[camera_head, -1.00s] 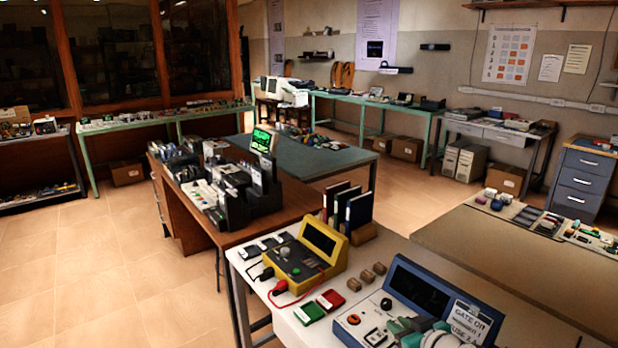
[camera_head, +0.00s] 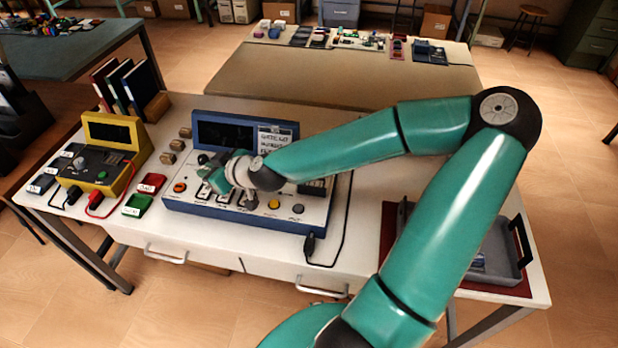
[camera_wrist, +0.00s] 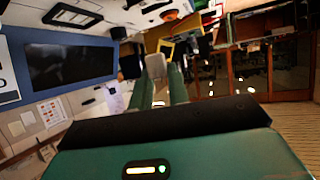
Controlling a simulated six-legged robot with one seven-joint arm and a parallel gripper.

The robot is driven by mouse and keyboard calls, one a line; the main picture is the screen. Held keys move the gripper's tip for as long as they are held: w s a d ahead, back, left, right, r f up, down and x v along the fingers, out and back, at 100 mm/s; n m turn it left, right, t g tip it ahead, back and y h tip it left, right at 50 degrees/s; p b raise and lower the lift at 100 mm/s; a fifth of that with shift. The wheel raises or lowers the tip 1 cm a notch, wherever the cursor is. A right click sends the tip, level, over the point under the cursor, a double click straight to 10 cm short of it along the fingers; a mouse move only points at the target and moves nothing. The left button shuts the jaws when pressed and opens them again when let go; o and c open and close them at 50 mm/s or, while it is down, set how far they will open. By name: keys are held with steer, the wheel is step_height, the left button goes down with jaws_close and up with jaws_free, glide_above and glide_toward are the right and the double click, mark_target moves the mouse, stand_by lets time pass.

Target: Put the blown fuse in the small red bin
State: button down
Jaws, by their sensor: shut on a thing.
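My gripper (camera_head: 206,176) is over the left half of the blue-framed console (camera_head: 178,205), with its fingers pointing left. In the wrist view, my gripper (camera_wrist: 160,88) is shut on a small pale grey block (camera_wrist: 156,66), which seems to be the fuse. Its markings are too blurred to read. In the head view, my gripper and arm hide the block. The small red bin (camera_head: 150,183) lies on the white table, left of the console, apart from my gripper. A small green bin (camera_head: 137,204) sits just in front of it.
A yellow tester (camera_head: 103,155) with red and black leads stands left of the bins. Small brown blocks (camera_head: 177,145) lie behind them. A grey tray (camera_head: 508,260) is at the table's right end. The console's dark screen (camera_head: 225,134) rises behind my gripper.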

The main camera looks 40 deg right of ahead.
steer(key=s+d+r+n+g+y, duration=0.1)
steer(key=s+d+r, duration=0.1)
steer(key=s+d, duration=0.2)
steer(key=s+d+r+n+g+y, duration=0.1)
steer(key=s+d, duration=0.4)
steer(key=s, duration=0.5)
step_height(320, 180, up, 2)
steer(key=shift+s+d+r+n+y, duration=0.1)
steer(key=shift+s+d+n+y, duration=0.25)
steer(key=shift+n+y, duration=0.4)
glide_above(320, 184)
steer(key=a, duration=0.1)
step_height(320, 184, down, 9)
steer(key=shift+a+r, duration=0.1)
steer(key=shift+a, duration=0.05)
steer(key=shift+d+f, duration=0.4)
steer(key=shift+f, duration=0.05)
steer(key=shift+d+f, duration=0.15)
steer(key=shift+f, duration=1.35)
steer(key=shift+f, duration=0.15)
